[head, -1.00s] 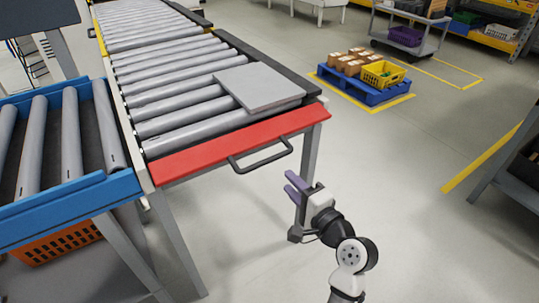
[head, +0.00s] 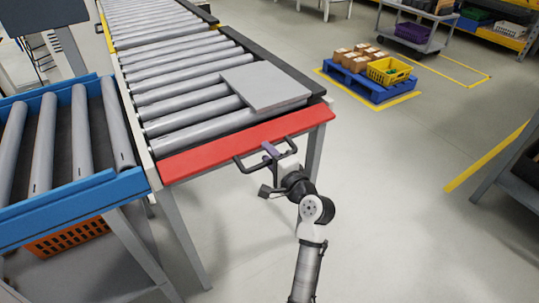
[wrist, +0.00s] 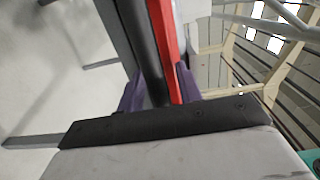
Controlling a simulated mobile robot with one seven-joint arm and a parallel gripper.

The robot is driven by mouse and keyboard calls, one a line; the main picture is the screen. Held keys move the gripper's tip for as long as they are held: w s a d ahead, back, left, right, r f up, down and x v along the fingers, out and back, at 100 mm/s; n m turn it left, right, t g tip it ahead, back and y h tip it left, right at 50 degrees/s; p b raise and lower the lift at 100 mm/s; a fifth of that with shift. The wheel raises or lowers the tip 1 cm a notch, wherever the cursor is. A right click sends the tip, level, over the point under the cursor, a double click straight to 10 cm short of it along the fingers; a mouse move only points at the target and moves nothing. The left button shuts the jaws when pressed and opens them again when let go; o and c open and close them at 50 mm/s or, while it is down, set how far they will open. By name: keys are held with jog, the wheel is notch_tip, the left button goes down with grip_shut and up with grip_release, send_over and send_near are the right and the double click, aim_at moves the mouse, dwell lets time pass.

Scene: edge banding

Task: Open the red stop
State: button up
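The red stop (head: 220,142) is a long red bar across the near end of the roller conveyor, with a dark handle (head: 247,167) on its front. The stop also shows as a red strip in the wrist view (wrist: 165,45), beside the dark handle bar (wrist: 143,50). My gripper (head: 270,150) is at the handle, with its purple fingers within the handle's span. In the wrist view my gripper (wrist: 158,90) has its fingers apart, one on each side of the dark bar and red strip. Whether either finger touches the handle cannot be told.
A flat grey panel (head: 265,86) lies on the rollers behind the stop. A blue-framed roller conveyor (head: 75,205) stands at the left, above an orange crate (head: 65,238). The floor to the right is open, with a blue pallet (head: 368,88) further back.

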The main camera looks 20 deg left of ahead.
jog(key=shift+c, duration=0.2)
grip_shut()
jog(key=shift+r, duration=0.1)
notch_tip(320, 180, up, 2)
jog(key=p, duration=0.3)
jog(key=g+h+p, duration=0.1)
jog(key=p, duration=0.2)
jog(key=shift+d+r+p, duration=0.1)
jog(key=shift+r+p, duration=0.15)
jog(key=shift+p, duration=0.05)
jog(key=shift+r+p, duration=0.8)
